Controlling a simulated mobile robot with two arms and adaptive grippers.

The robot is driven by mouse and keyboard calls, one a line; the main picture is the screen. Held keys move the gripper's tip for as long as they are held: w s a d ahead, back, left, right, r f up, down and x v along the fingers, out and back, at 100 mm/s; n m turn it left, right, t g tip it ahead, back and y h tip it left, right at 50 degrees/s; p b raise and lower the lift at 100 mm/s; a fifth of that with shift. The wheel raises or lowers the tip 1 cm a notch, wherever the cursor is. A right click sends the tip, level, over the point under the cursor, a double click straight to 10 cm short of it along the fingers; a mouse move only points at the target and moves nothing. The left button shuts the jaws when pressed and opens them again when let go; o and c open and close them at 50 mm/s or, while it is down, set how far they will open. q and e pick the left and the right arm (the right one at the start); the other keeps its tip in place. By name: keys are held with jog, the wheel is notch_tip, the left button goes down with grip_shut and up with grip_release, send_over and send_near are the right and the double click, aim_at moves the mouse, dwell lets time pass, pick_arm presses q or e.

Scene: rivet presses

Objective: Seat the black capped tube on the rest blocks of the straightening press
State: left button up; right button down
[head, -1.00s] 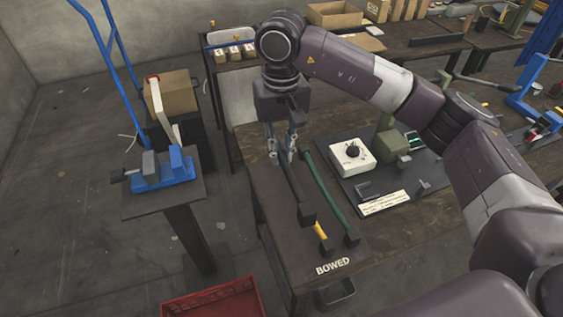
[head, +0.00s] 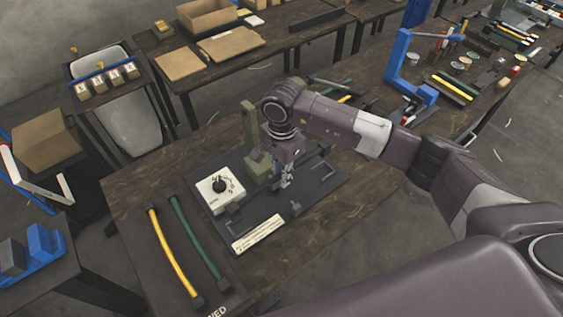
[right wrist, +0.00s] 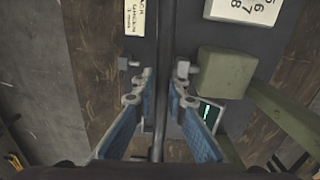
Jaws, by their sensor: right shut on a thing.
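My right gripper (head: 287,183) is above the dark base plate of the straightening press (head: 327,184), in front of its green column (head: 249,122). In the right wrist view its blue-padded fingers (right wrist: 161,84) are shut on the black tube (right wrist: 164,55), which runs lengthwise between them. One small grey rest block (right wrist: 129,63) shows left of the tube and another (right wrist: 182,69) right of it; I cannot tell whether the tube touches them. The tube is hard to pick out against the dark plate in the head view, and its caps are not clear. My left gripper is out of view.
A white dial box (head: 213,202) and a lettered plate (head: 259,234) are on the press. A yellow tube (head: 172,252) and a green tube (head: 196,238) lie on the dark mat at left. A blue press (head: 402,70) stands farther right.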

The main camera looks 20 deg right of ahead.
jog(key=shift+d+f+m, duration=0.1)
jog(key=shift+d+m, duration=0.2)
jog(key=shift+d, duration=0.05)
jog(key=shift+s+a, duration=0.1)
jog(key=shift+a, duration=0.15)
jog(key=shift+d+b, duration=0.15)
jog(key=shift+b, duration=0.2)
jog(key=shift+f+b, duration=0.65)
jog(key=b, duration=0.4)
send_over(283, 198)
notch_tip(283, 198, down, 4)
jog(key=shift+d+f, duration=0.1)
pick_arm(q)
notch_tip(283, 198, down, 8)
jog(key=b, duration=0.2)
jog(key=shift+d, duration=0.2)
pick_arm(e)
jog(key=shift+f, duration=0.9)
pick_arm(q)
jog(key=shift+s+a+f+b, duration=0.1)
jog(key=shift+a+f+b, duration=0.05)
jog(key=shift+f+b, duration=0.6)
pick_arm(e)
jog(key=shift+f, duration=0.65)
